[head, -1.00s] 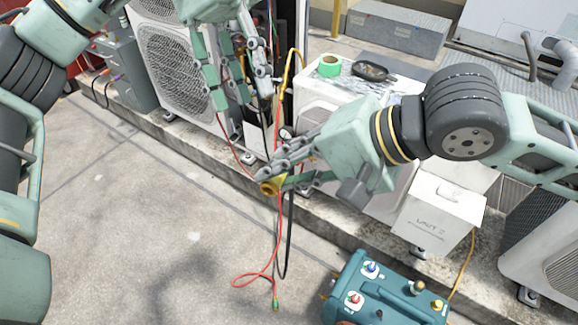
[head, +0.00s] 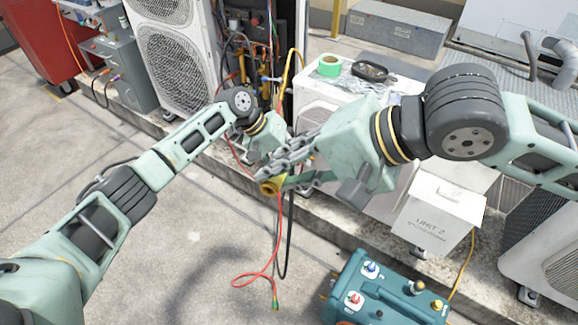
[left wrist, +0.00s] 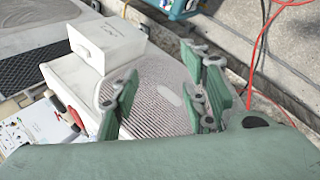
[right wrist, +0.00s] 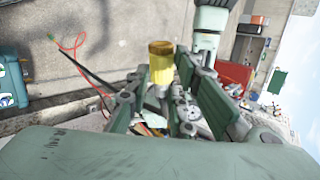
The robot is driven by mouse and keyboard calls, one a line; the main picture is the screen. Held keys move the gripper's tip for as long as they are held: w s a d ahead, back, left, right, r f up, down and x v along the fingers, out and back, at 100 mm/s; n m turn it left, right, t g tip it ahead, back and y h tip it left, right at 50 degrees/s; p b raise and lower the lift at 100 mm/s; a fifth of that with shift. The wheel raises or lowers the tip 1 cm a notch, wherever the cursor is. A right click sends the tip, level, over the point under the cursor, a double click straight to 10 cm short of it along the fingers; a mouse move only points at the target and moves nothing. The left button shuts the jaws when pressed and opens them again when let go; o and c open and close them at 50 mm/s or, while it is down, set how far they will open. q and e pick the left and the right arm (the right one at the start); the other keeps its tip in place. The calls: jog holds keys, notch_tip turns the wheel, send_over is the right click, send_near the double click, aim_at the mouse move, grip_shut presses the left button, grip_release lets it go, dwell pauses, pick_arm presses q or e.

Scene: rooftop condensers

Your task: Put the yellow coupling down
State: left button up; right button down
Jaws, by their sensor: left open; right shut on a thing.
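The yellow coupling (head: 270,187) is at the tips of my right gripper (head: 284,180), held in the air above the concrete floor.
A red hose (head: 272,255) and a black hose hang below the right gripper. A teal pump case (head: 385,290) sits on the floor at front right. A white box (head: 440,215) stands behind it. Green tape (head: 329,66) lies on the condenser top. The left floor is open.

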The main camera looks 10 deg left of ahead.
pick_arm(q)
jog(key=s+a+f+t+y, duration=0.1)
jog(key=s+a+f, duration=0.3)
jog(key=f, duration=0.7)
jog(key=s+a+f+y, duration=0.2)
jog(key=s+f, duration=0.4)
jog(key=f, duration=0.5)
jog(key=s+a+f+t+y, duration=0.15)
jog(key=s+f, duration=0.25)
jog(key=f, duration=0.7)
jog(key=s+a+f+m+g+y, duration=0.1)
jog(key=s+a+f, duration=0.1)
jog(key=s+f, duration=0.6)
jog(key=s+a+f+g+y, duration=0.1)
jog(key=s+a+f, duration=0.25)
jog(key=s, duration=0.85)
jog(key=s+f+m, duration=0.1)
jog(key=s+f, duration=0.1)
jog(key=s, duration=0.8)
jog(key=s+f+m, duration=0.1)
jog(key=s+f, duration=0.1)
jog(key=s, duration=0.9)
jog(key=shift+f+m, duration=0.2)
jog(key=shift+m, duration=0.2)
jog(key=shift+g+y, duration=0.25)
